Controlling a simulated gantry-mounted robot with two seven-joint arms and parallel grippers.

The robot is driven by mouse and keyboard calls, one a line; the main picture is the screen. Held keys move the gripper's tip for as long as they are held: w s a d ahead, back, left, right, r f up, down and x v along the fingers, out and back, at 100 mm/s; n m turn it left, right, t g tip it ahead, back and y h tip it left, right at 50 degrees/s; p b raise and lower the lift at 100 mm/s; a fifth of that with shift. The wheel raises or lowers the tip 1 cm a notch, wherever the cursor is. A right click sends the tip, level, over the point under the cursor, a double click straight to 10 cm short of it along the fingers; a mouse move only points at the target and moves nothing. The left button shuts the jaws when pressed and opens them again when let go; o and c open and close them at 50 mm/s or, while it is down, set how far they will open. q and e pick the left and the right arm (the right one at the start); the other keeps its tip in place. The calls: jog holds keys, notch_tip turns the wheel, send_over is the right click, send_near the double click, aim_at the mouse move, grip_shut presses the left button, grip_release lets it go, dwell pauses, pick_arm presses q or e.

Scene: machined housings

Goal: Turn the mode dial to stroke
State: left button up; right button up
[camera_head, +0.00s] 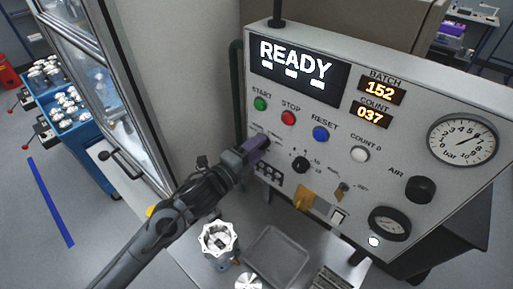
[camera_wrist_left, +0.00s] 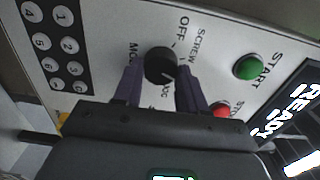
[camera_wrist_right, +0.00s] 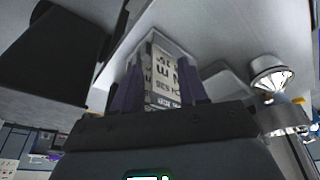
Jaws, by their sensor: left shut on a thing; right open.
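The mode dial (camera_wrist_left: 160,64) is a round black knob on the light panel. It shows in the left wrist view between the two purple fingers of my left gripper (camera_wrist_left: 160,75), which is shut on it. "OFF" and "SCREW" are printed beside the dial, with a partly covered label ending in "OC" and a partly hidden "MO…". A pale mark on the knob faces the partly covered label. No "stroke" label is readable. In the head view my left gripper (camera_head: 258,146) covers the dial. My right gripper (camera_wrist_right: 161,88) is open in the right wrist view.
The panel has a green START button (camera_head: 260,103), a red STOP button (camera_head: 288,117), another black knob (camera_head: 300,164) and a keypad (camera_wrist_left: 60,45). A machined housing (camera_head: 219,243) and a grey tray (camera_head: 274,258) are below. A printed card (camera_wrist_right: 163,78) appears between my right fingers.

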pick_arm(q)
jog(key=o, duration=1)
jog(key=shift+o, duration=0.2)
jog(key=shift+s, duration=0.1)
jog(key=b+v, duration=0.1)
jog(key=v, duration=0.9)
jog(key=shift+s+a+b, duration=0.25)
jog(key=shift+b, duration=0.15)
jog(key=shift+f, duration=0.1)
